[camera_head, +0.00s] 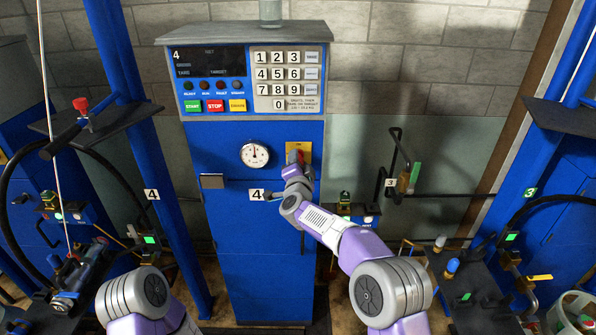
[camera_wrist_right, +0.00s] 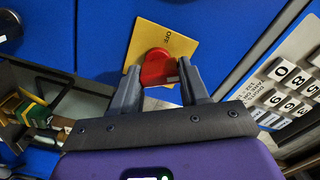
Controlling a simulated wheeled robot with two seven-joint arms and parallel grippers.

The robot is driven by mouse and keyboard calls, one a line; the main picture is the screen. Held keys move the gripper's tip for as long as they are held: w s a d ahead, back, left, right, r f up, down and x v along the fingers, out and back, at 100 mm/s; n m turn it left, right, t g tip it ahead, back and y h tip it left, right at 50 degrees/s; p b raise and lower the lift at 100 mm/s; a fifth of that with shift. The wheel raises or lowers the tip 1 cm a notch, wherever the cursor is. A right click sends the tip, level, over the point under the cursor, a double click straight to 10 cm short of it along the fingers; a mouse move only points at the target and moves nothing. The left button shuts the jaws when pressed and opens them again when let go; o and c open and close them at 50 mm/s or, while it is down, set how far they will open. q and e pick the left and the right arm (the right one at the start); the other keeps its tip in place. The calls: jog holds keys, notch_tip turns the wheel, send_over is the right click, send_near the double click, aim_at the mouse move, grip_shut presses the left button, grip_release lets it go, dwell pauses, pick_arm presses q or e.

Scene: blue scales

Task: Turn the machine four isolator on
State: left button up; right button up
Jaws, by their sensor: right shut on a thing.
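The machine four isolator is a red knob (camera_head: 292,157) on a yellow plate (camera_head: 304,149), on the front of the blue cabinet marked 4 (camera_head: 232,240). In the right wrist view the red knob (camera_wrist_right: 158,66) sits between my fingers, and the yellow plate (camera_wrist_right: 176,42) reads OFF at the top right. My right gripper (camera_wrist_right: 157,78) is shut on the knob, one finger on each side. In the head view the right gripper (camera_head: 294,168) partly hides the knob. My left arm shows only at the bottom left; its gripper is out of view.
Above the isolator is a panel with a keypad (camera_head: 286,74) and green, red and yellow buttons. A round gauge (camera_head: 255,154) and a handle (camera_head: 212,181) are left of it. A black bracket (camera_head: 398,150) stands to the right. Cluttered benches lie on both sides.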

jog(key=shift+f+m+b, duration=0.1)
jog(key=shift+m+b, duration=1.8)
jog(key=shift+m, duration=1.4)
jog(key=o, duration=1.1)
jog(key=shift+c, duration=0.2)
jog(key=shift+s, duration=0.1)
jog(key=s+b, duration=0.1)
jog(key=s, duration=0.6)
jog(key=shift+s, duration=0.2)
